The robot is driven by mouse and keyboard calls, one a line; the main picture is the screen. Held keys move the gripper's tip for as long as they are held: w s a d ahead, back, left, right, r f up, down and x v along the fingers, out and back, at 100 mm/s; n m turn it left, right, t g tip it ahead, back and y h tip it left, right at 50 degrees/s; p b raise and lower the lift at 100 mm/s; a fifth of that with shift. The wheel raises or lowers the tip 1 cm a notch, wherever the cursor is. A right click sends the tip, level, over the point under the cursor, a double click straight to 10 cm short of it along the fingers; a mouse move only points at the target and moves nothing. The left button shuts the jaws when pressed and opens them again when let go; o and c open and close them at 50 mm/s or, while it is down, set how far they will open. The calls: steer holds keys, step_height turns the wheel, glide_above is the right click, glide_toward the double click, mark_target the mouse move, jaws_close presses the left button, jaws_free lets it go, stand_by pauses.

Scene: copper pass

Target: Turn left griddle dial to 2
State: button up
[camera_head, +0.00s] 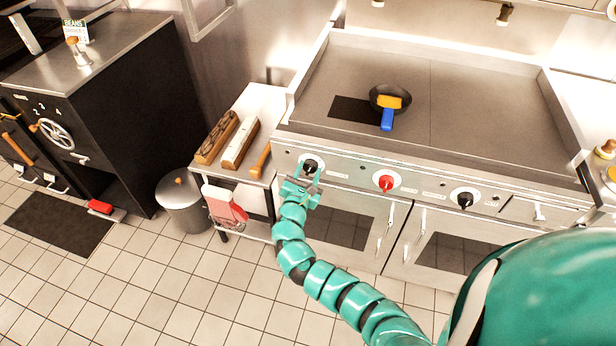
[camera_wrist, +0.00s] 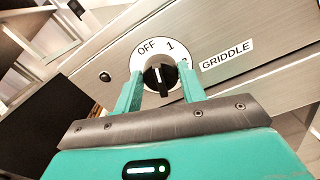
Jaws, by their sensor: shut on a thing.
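The left griddle dial (camera_head: 311,164) is a black knob on a white round plate at the left end of the griddle's front panel. In the wrist view the dial (camera_wrist: 158,76) shows the marks OFF and 1, with a 2 partly hidden by the right finger. Its white pointer line points up, roughly between OFF and 1. My gripper (camera_head: 306,176) is at this dial, and its teal fingers (camera_wrist: 161,88) flank the knob, shut on it. A GRIDDLE label (camera_wrist: 226,56) is to the right of the dial.
A red knob (camera_head: 386,182) and another black knob (camera_head: 463,199) sit further right on the panel. A black pan (camera_head: 404,94) with a blue handle is on the griddle top (camera_head: 465,110). A side table (camera_head: 262,98) with wooden items stands at left, beside a bin (camera_head: 183,208).

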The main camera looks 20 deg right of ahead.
steer(key=m+b, duration=0.4)
steer(key=b, duration=0.1)
steer(key=shift+f+m, duration=0.35)
steer(key=shift+m, duration=0.05)
steer(key=m+b, duration=0.4)
steer(key=b, duration=0.1)
steer(key=shift+d+f+m, duration=0.1)
steer(key=shift+d+m, duration=0.05)
steer(key=shift+m, duration=0.15)
steer(key=m+b, duration=0.3)
steer(key=b, duration=0.1)
steer(key=shift+s+b, duration=0.1)
steer(key=shift+b, duration=0.25)
steer(key=m+b, duration=0.3)
steer(key=shift+m+b, duration=0.35)
steer(key=shift+m, duration=0.05)
steer(key=shift+r, duration=0.2)
steer(key=o, duration=1)
steer(key=shift+c, duration=0.2)
